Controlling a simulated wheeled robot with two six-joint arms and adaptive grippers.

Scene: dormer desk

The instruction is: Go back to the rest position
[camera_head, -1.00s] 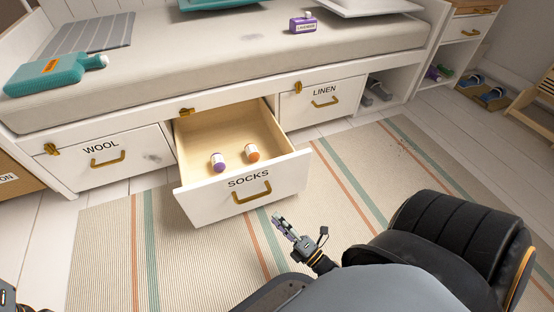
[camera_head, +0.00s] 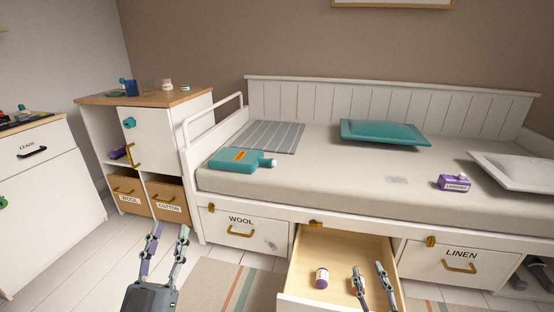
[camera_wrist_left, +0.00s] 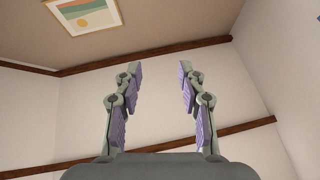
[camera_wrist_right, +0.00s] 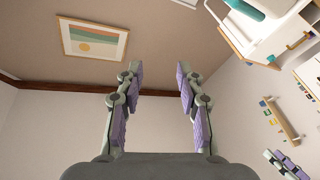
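In the head view my left gripper (camera_head: 165,250) points upward in front of the low cabinet, its two fingers apart with nothing between them. In the left wrist view the fingers (camera_wrist_left: 160,90) are also apart and empty, with wall and ceiling beyond. My right gripper (camera_head: 370,280) shows in front of the open socks drawer, fingers apart. In the right wrist view its fingers (camera_wrist_right: 160,90) are spread and empty. My arms below the grippers are mostly out of view.
The open drawer (camera_head: 305,250) juts from under the daybed and holds a purple-capped bottle (camera_head: 321,278). A cabinet (camera_head: 170,150) with baskets stands left. Bare floor (camera_head: 75,265) shows at lower left.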

